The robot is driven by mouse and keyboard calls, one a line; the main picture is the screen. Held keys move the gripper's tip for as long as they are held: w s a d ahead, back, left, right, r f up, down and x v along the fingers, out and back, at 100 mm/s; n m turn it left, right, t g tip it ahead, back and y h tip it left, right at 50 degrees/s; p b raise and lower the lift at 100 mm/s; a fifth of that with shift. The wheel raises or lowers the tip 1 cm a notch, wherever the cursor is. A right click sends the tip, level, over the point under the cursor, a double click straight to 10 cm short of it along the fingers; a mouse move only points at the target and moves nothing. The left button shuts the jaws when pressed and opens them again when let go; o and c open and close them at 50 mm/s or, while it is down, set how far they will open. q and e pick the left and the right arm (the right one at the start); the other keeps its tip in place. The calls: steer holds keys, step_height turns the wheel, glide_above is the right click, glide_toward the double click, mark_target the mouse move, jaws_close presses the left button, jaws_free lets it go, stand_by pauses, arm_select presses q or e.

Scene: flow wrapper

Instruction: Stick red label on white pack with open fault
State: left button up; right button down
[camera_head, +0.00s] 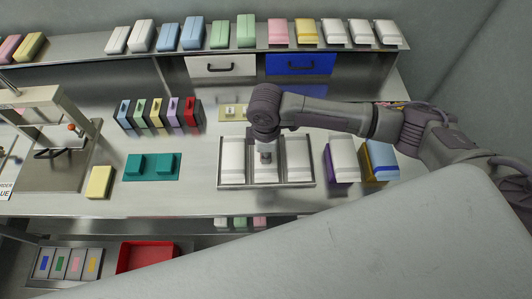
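A metal tray (220,186) on the bench holds three white packs: a left one (232,155), a middle one (265,175) and a right one (298,157). My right gripper (265,156) points down over the middle pack, whose far part is hidden by it. I cannot tell whether the fingers touch the pack, or whether they hold anything. A red label holder (192,111) stands at the right end of a row of coloured holders. No loose red label shows, and no open fault can be made out on any pack. My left gripper is not in view.
A white pack (343,150) on a purple bin and a blue-and-white pack (381,158) stand right of the tray. Teal blocks (152,166) and a yellow block (99,182) lie to the left. A metal frame (52,100) stands at far left; packs line the back shelf.

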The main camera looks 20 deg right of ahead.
steer(key=shift+f+p, duration=0.1)
steer(key=shift+p, duration=0.35)
stand_by(1.0)
stand_by(0.4)
steer(key=c, duration=1.2)
jaws_free()
steer(key=shift+c, duration=0.2)
step_height(320, 180, up, 12)
